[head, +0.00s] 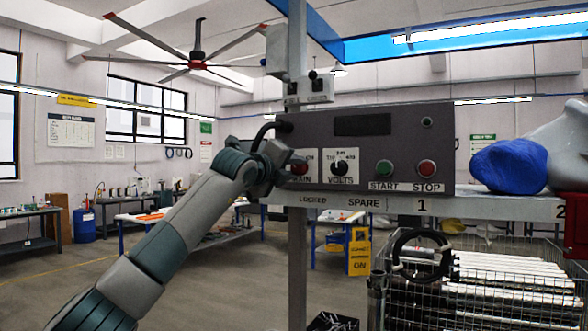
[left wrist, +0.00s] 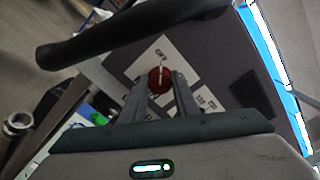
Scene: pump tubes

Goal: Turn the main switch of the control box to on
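The grey control box (head: 365,133) stands on a shelf rail in the middle of the head view. Its main switch (head: 300,167) is a red round knob on a white label plate at the box's left end, partly hidden by my left gripper (head: 283,172). Contact cannot be told. My right gripper is not in view.
The VOLTS selector (head: 339,168), green START button (head: 384,168) and red STOP button (head: 427,168) sit right of the switch. A wire cage (head: 480,290) with white tubes stands below. A black cable loops at the box's left.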

